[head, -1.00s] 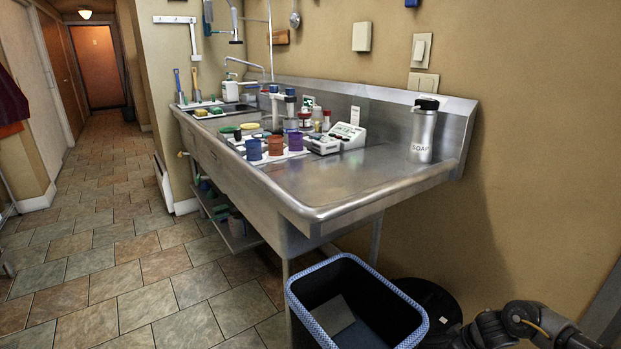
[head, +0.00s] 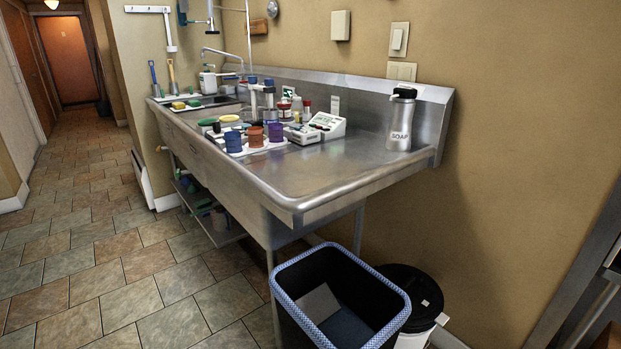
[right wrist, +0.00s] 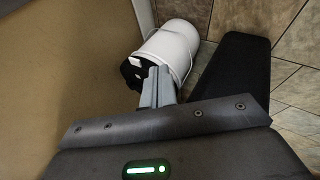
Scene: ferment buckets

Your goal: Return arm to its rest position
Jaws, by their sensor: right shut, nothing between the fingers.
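My right gripper (right wrist: 159,72) shows in the right wrist view with its two grey fingers shut together and nothing between them. Beyond the fingertips in that view is a white bucket (right wrist: 175,50) with a black top. It also seems to show in the head view as the white bucket with a black lid (head: 412,285), standing on the floor behind the bin. Neither arm shows in the head view. My left gripper is in no view.
A black bin with a blue rim (head: 285,290) stands on the floor by the steel sink counter (head: 330,180). The counter holds a soap bottle (head: 400,120), a white instrument (head: 328,124) and several coloured cups. Tiled floor (head: 100,260) is clear at left.

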